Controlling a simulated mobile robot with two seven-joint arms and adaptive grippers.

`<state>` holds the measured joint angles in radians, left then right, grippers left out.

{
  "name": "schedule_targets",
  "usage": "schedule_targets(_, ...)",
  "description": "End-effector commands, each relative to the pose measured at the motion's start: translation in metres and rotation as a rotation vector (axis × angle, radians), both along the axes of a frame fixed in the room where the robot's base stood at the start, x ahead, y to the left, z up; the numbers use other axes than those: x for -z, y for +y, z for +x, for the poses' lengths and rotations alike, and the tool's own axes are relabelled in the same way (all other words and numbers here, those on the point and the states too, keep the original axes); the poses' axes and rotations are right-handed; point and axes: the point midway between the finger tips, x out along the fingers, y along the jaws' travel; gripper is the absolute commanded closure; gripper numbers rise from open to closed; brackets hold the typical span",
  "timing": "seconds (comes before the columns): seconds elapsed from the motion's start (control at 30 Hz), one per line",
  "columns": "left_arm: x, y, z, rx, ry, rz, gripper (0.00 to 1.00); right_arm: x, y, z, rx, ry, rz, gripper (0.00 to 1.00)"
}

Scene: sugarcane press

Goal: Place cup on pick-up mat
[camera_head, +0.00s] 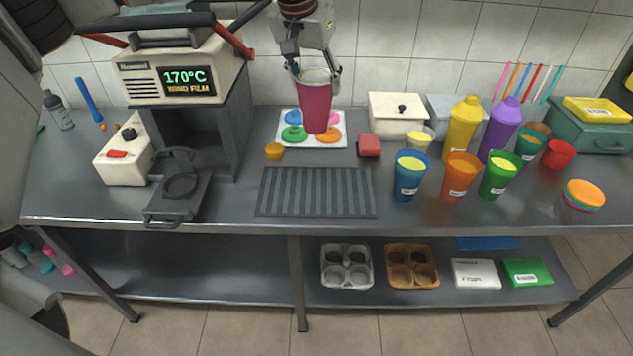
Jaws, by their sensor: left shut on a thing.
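A magenta cup (315,108) hangs upright in my left gripper (317,76) in the head view. The fingers are shut around the cup near its rim. The cup is in front of a white tray with coloured discs, and its base appears to be above the counter. A dark grey ribbed mat (316,191) lies bare on the counter, nearer the front edge than the cup. My right gripper is not in view.
A sealing machine (187,72) stands at the left.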

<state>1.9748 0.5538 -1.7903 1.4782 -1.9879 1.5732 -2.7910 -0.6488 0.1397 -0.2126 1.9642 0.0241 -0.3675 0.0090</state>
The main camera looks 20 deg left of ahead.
Motion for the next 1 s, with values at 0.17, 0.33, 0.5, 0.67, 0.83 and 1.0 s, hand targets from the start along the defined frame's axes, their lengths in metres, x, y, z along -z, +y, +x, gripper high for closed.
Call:
schedule_targets(0.17, 0.002, -0.002, 0.004, 0.006, 0.000, -0.001, 1.00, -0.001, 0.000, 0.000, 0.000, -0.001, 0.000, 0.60)
schedule_targets(0.33, 0.025, -0.001, 0.003, 0.005, 0.003, 0.000, 1.00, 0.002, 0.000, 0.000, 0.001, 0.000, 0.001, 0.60)
schedule_targets(0.5, 0.060, -0.001, 0.003, 0.005, 0.003, -0.001, 1.00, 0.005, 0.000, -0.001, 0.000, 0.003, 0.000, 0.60)
schedule_targets(0.67, 0.092, -0.002, 0.002, 0.005, 0.003, -0.001, 1.00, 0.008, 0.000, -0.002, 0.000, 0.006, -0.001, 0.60)
schedule_targets(0.83, 0.125, -0.002, 0.003, 0.004, 0.002, 0.000, 1.00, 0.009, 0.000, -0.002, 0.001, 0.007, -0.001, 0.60)
schedule_targets(1.0, 0.148, -0.002, 0.003, 0.004, 0.000, -0.001, 1.00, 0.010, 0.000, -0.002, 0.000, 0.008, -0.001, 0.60)
